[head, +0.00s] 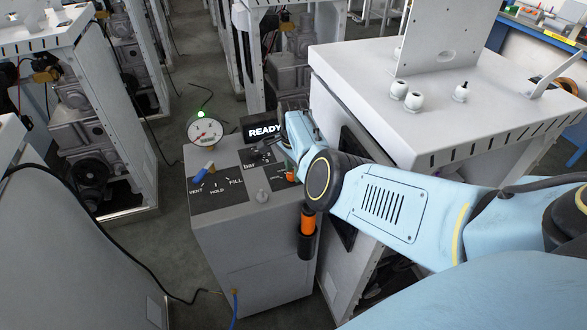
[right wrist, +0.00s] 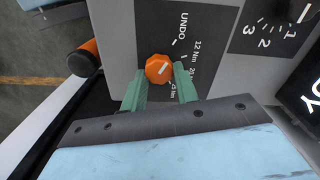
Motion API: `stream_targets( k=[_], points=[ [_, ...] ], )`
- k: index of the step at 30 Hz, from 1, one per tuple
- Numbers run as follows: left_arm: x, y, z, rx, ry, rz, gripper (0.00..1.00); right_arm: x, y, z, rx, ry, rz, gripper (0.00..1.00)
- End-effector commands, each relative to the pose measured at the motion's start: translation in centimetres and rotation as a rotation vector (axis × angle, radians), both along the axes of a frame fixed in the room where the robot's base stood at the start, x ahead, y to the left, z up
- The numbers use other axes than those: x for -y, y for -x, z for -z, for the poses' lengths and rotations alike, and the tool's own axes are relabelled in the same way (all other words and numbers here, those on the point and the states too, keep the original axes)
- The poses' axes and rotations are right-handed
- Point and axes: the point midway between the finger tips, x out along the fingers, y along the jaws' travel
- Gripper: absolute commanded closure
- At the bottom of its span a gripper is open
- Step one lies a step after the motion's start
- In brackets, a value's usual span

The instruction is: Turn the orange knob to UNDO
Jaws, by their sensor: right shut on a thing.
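The orange knob (right wrist: 159,68) sits on a dark dial plate (right wrist: 150,22) printed with UNDO and several Nm values. A short white line on the knob slants up and right in the right wrist view; I cannot tell exactly which mark it points to. The green fingers of my right gripper (right wrist: 158,88) are shut on the knob, one on each side. In the head view, my right gripper (head: 288,168) and arm hide most of that plate, and only a bit of the orange knob (head: 291,177) shows. My left gripper is not in view.
A white cabinet (head: 370,75) stands close at right.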

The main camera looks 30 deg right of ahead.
Motion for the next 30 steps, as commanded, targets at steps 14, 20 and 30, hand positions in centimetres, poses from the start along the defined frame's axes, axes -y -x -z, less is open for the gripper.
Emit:
stream_targets(
  k=[14,20,30],
  points=[
    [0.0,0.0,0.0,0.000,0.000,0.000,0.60,0.0,0.0,0.0,0.000,0.000,-0.001,0.48],
    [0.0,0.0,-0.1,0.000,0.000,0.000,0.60,0.0,0.0,-0.3,0.000,0.000,0.000,0.48],
    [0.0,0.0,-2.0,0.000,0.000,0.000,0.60,0.0,-0.1,-6.4,0.005,0.002,0.001,0.48]
  ],
)
